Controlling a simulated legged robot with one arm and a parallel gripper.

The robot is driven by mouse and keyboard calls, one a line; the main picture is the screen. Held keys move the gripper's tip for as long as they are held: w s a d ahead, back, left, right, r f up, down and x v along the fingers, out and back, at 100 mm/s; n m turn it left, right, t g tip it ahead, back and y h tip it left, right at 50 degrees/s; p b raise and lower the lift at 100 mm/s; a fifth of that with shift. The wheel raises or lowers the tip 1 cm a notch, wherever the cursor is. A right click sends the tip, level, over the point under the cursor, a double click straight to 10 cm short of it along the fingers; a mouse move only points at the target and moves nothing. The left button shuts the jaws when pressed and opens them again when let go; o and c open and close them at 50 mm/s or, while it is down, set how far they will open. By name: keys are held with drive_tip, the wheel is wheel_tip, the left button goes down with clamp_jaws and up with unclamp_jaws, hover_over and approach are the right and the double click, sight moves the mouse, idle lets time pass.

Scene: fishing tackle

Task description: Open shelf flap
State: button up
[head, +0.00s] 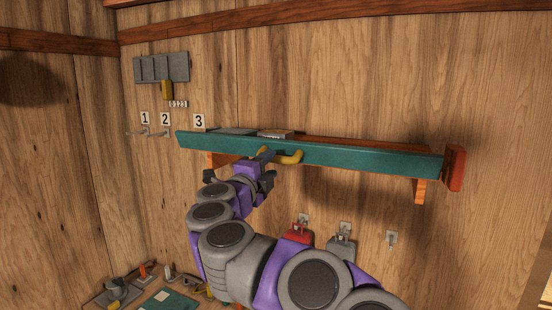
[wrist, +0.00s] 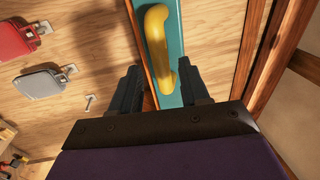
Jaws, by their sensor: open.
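The shelf flap (head: 360,158) is a long teal board along the front of a wooden wall shelf; it also shows in the wrist view (wrist: 171,92). A yellow handle (head: 289,157) sits near its middle and shows as a curved bar in the wrist view (wrist: 156,42). My gripper (head: 266,168) is at the flap beside the handle's left part. In the wrist view my gripper (wrist: 165,78) has its dark jaws apart, one on each side of the flap strip, with the handle's lower end between or just beyond the tips. I cannot tell whether they touch it.
A red item (head: 297,235) and a grey item (head: 342,246) hang on the wall below the shelf. A red-orange block (head: 455,168) is at the shelf's right end. Numbered hooks (head: 163,133) are left of the shelf. A bench with tools (head: 165,300) is at the lower left.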

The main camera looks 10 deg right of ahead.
sight(274, 161)
drive_tip(key=shift+x, duration=2.4)
drive_tip(key=shift+c, duration=0.3)
clamp_jaws()
